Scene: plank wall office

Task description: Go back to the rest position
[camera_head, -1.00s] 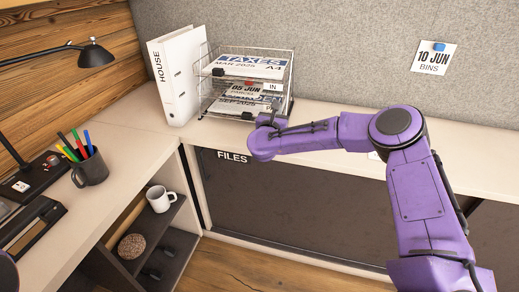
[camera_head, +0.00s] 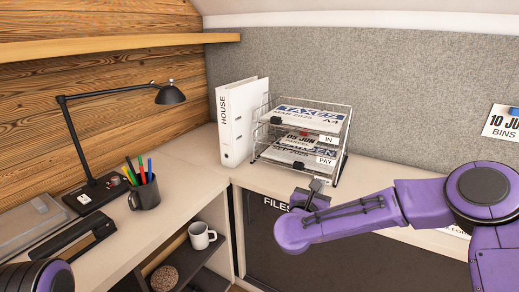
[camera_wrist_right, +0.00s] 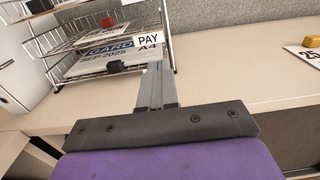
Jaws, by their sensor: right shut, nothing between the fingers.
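My right gripper (camera_head: 316,188) is just in front of the wire letter tray (camera_head: 345,135), near its lower right front corner. Its fingers are shut with nothing between them. In the right wrist view the shut fingers (camera_wrist_right: 155,85) point at the tray's lower tier, where a sheet and the PAY label show. I cannot tell whether they touch the tray. The upper tier holds a TAXES sheet (camera_head: 300,116). A purple part of my left arm shows at the bottom left; my left gripper is out of view.
A white HOUSE binder (camera_head: 238,125) stands left of the tray. A pen cup (camera_head: 145,194) and black lamp (camera_head: 171,95) are at left. A white mug (camera_head: 200,236) and brown round object (camera_head: 164,279) sit on lower shelves.

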